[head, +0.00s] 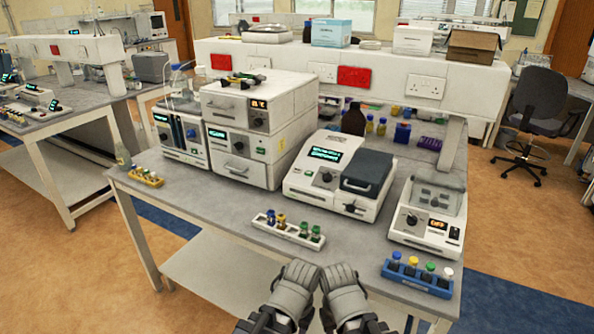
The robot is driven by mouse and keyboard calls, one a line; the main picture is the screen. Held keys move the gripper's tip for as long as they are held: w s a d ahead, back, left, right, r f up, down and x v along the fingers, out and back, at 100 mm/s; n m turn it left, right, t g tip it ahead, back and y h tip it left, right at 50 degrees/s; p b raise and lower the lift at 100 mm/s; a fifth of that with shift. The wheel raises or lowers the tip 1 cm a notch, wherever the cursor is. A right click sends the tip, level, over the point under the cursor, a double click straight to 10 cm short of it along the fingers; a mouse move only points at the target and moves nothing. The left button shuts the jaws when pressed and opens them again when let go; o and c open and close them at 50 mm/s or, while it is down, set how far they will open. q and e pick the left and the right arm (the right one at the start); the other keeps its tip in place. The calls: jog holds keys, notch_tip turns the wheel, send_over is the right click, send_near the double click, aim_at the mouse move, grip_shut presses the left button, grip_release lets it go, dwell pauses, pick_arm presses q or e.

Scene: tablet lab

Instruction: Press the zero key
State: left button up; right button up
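I cannot make out a key marked zero; the labels are too small to read. A white instrument (306,176) with a lit display, a knob and a dark lid stands in the middle of the bench. A smaller white device (407,236) with a clear lid, a black knob and an orange display stands to its right. My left gripper (303,272) and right gripper (337,273) are side by side at the bench's front edge, apart from both devices. Their fingers are seen from behind, so their opening is hidden. I see nothing held in them.
A white rack (262,224) of capped vials lies just beyond my grippers, and a blue rack (440,285) lies at the front right. Stacked white units (287,103) stand at the left. The bench (365,255) is clear between the racks.

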pick_arm(q)
grip_shut()
dwell(1.4)
